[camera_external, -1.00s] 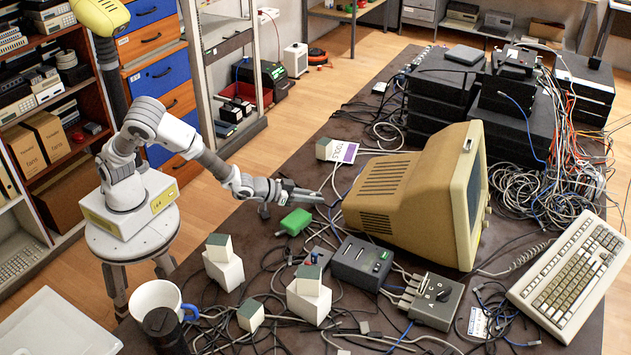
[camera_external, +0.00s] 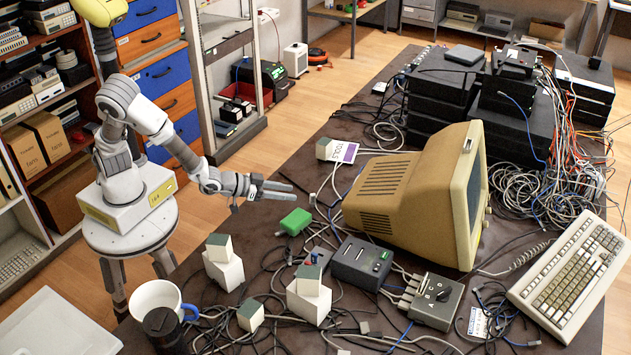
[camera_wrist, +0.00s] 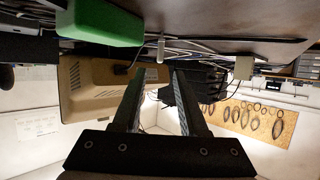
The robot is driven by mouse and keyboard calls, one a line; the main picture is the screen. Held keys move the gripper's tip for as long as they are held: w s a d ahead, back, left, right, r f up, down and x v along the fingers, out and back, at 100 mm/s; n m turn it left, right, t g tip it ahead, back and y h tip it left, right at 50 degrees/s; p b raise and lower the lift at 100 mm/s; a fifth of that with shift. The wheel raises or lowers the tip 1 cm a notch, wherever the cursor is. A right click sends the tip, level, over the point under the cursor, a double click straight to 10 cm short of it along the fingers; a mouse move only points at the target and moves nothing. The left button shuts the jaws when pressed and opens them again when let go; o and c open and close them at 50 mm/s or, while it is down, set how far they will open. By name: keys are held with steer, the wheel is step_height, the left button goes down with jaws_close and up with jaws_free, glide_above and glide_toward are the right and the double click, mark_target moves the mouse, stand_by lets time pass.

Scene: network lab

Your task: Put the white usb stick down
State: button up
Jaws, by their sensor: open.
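A small whitish piece (camera_external: 312,198), which looks like the white usb stick, is on the dark table left of the beige monitor. In the wrist view a small pale upright piece (camera_wrist: 161,48), likely the same stick, shows just beyond the fingertips. My gripper (camera_external: 288,191) is open and empty, above the table to the left of the stick and apart from it. Both fingers (camera_wrist: 158,74) show spread in the wrist view, with nothing between them. The stick is too small to make out in detail.
A green box (camera_external: 295,221) sits in front of my gripper; it also shows in the wrist view (camera_wrist: 100,22). The beige monitor (camera_external: 400,190) stands to the right. A black box (camera_external: 361,262), white blocks (camera_external: 225,270) and cables crowd the near table. Bare table lies behind my gripper.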

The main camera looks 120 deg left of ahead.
steer(key=shift+v, duration=1.3)
steer(key=s+d+r+m+h, duration=0.2)
steer(key=s+d+r+h, duration=0.1)
steer(key=d+r+h, duration=0.3)
steer(key=s+d+r+m+h, duration=0.1)
steer(key=s+d+r+h, duration=0.15)
steer(key=d, duration=0.65)
steer(key=s+d+r+m+g+h, duration=0.1)
steer(key=s+d+r+m+g, duration=0.15)
steer(key=s, duration=0.75)
steer(key=s+d+r+m+g, duration=0.15)
steer(key=s+r+m, duration=0.25)
steer(key=s, duration=0.5)
step_height(320, 180, up, 18)
steer(key=p, duration=1.8)
steer(key=shift+s+n, duration=0.15)
steer(key=shift+n, duration=0.1)
